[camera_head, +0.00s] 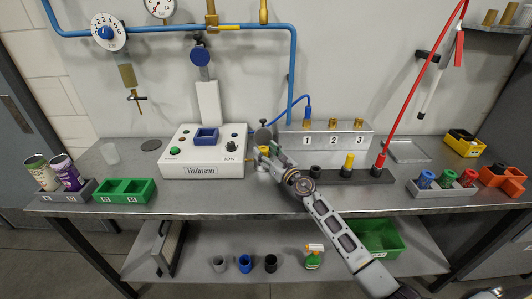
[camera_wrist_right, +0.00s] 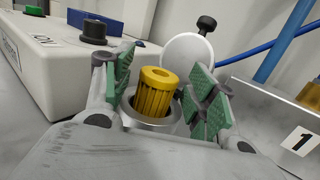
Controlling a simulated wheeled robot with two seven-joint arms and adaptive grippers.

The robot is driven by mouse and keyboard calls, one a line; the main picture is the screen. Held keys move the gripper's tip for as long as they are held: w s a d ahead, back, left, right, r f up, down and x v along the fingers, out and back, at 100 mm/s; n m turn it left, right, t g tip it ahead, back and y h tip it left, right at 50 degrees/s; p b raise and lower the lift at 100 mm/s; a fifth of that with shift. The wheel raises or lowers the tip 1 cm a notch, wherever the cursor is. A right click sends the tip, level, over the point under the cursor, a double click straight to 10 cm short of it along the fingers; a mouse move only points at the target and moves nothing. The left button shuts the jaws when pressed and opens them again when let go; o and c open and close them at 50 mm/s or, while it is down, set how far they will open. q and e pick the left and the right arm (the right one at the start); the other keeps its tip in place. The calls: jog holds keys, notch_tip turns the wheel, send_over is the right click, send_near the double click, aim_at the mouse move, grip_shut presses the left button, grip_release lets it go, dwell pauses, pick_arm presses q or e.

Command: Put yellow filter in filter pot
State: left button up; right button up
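The yellow filter (camera_wrist_right: 157,94) is a ribbed cylinder with a smooth cap. It stands in the mouth of the metal filter pot (camera_wrist_right: 150,124), its upper part above the rim; how deep it sits is hidden. The pot's round lid (camera_wrist_right: 187,55) with a black knob is swung open behind it. My right gripper (camera_wrist_right: 160,88) is open, its green pads on either side of the filter and apparently clear of it. In the head view my right gripper (camera_head: 269,147) is beside the white control box and largely hides pot and filter. My left gripper is not in view.
The white control box (camera_head: 200,172) stands left of the gripper. The numbered valve block (camera_head: 335,140) and a black rack (camera_head: 345,176) with yellow and red pieces are to the right. A green tray (camera_head: 128,195) is at left. The front middle of the bench is clear.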

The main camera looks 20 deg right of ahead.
jog(key=shift+r, duration=0.2)
jog(key=shift+v, duration=2)
jog(key=shift+s+d+f, duration=0.15)
jog(key=shift+s+d, duration=0.05)
jog(key=shift+s, duration=0.5)
jog(key=shift+v, duration=0.75)
jog(key=shift+s+d, duration=0.1)
jog(key=shift+s, duration=0.1)
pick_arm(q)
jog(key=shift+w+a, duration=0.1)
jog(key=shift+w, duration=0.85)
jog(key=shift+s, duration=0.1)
